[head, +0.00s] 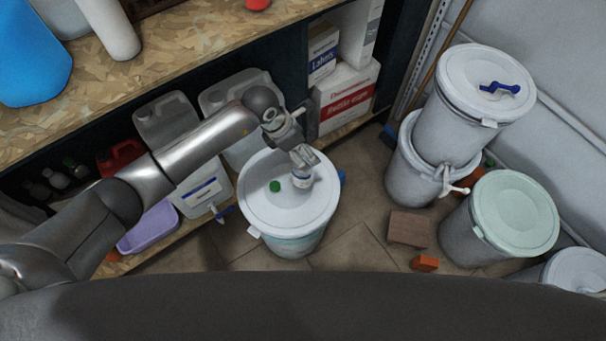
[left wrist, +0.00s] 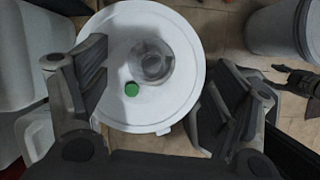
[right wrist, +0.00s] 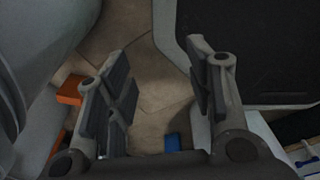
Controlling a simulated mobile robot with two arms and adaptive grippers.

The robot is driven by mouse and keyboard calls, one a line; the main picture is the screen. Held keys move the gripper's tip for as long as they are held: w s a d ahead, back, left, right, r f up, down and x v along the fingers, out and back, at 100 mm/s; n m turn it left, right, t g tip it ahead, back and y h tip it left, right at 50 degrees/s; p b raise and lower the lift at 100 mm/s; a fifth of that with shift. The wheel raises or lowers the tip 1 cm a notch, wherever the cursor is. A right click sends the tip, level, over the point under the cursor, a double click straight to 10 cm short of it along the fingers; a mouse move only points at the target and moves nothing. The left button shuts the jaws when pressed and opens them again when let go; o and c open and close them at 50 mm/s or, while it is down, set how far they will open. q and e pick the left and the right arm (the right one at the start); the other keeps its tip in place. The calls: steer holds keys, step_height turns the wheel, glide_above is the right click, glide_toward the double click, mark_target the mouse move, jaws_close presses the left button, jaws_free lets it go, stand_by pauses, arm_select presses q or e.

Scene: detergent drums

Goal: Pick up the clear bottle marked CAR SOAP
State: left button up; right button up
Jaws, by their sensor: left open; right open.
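A small clear bottle (head: 302,180) with a blue and white label stands on the lid of a white drum (head: 258,205); I cannot read its lettering. A green cap (head: 275,186) lies on the lid beside it. My left gripper (head: 304,157) is just above the bottle and partly hides it in the head view. In the left wrist view the bottle (left wrist: 153,62) shows from above, between the spread fingers of the left gripper (left wrist: 162,75), with the green cap (left wrist: 131,89) nearby. My right gripper (right wrist: 160,80) is open and empty above the floor.
Jugs (head: 168,125) and boxes (head: 345,95) fill the shelf behind the drum. Stacked white drums (head: 485,85) and a green-lidded drum (head: 515,215) stand at right. A brown block (head: 409,229) and an orange block (head: 425,263) lie on the floor.

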arm_select(q)
steer(key=shift+b+x, duration=0.35)
steer(key=shift+x, duration=0.6)
steer(key=b+x, duration=0.4)
steer(key=x, duration=0.1)
steer(key=shift+w+a, duration=0.25)
steer(key=shift+a, duration=0.05)
arm_select(e)
step_height(320, 180, down, 6)
steer(key=shift+w, duration=0.1)
arm_select(q)
steer(key=c, duration=1)
arm_select(e)
steer(key=shift+d, duration=0.1)
